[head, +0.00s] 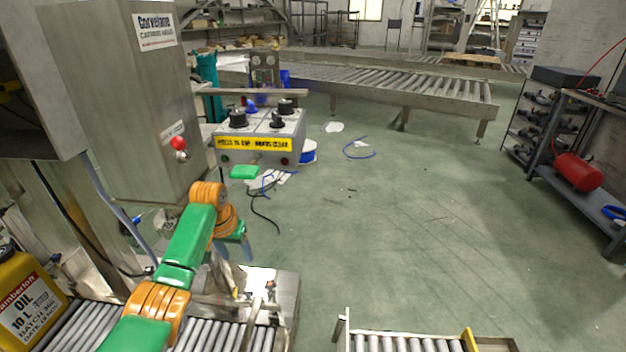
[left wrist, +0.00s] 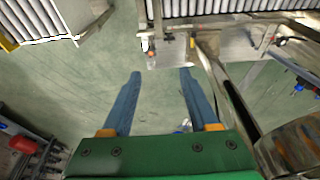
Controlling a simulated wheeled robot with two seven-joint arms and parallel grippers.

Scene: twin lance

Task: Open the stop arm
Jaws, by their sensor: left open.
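My left gripper (head: 236,252) is open and empty, its blue fingers pointing down near the end of the roller conveyor. In the left wrist view its two fingers (left wrist: 160,78) stand apart with only green floor visible between them. A thin metal bar (head: 222,299) lies across the end of the conveyor rollers; it may be the stop arm, but I cannot tell for certain. Small metal fittings with an orange-red tip (head: 271,285) stand beside it; a similar tip (left wrist: 152,53) shows beyond the fingers in the left wrist view. My right gripper is not in view.
A yellow oil can (head: 25,300) stands on the roller conveyor (head: 80,328) at the left. A control box (head: 262,140) with black knobs and a steel cabinet (head: 150,100) stand close behind my left arm. A second roller section (head: 405,344) lies across a floor gap.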

